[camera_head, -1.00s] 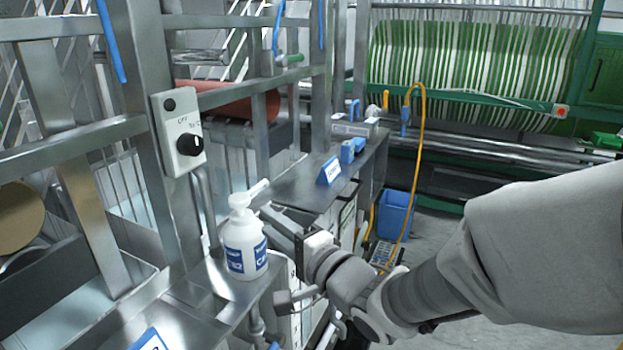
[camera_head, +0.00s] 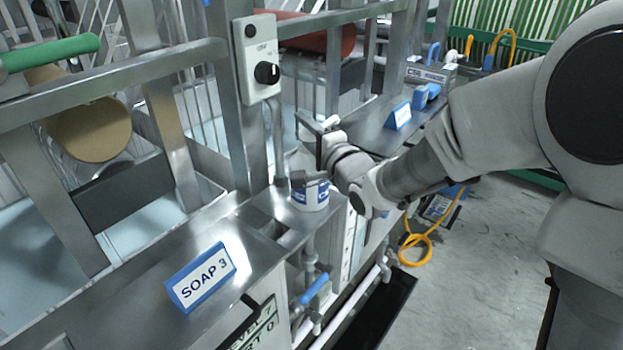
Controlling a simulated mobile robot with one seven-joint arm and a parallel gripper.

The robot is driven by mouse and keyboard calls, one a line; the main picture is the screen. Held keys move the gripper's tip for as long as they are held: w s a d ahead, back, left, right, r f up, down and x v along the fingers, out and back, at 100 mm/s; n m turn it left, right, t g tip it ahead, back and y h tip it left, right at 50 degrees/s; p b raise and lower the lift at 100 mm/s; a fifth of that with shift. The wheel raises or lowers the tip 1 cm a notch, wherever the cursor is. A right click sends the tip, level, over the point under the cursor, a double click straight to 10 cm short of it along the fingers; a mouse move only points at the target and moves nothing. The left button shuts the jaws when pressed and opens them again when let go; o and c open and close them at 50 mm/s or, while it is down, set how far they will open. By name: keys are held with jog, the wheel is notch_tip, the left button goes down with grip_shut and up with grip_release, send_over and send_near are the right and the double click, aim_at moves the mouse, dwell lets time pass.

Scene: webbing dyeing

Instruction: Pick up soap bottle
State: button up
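The soap bottle (camera_head: 311,196) is white with a blue label and stands upright on the metal ledge (camera_head: 262,232), left of my wrist. Its lower body shows, but its pump top is largely hidden by my gripper. My gripper (camera_head: 304,151) reaches in from the right at the bottle's upper part. Its two dark fingers are apart, one farther back and one in front of the bottle. I cannot tell whether they touch it.
A blue-edged "SOAP 3" sign (camera_head: 201,277) stands on the ledge at front left. A control box (camera_head: 256,58) with a black knob is on the post behind the bottle. Another blue sign (camera_head: 398,116) stands on the shelf beyond.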

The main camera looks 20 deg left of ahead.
jog(key=shift+w+a, duration=0.3)
grip_shut()
dwell(1.2)
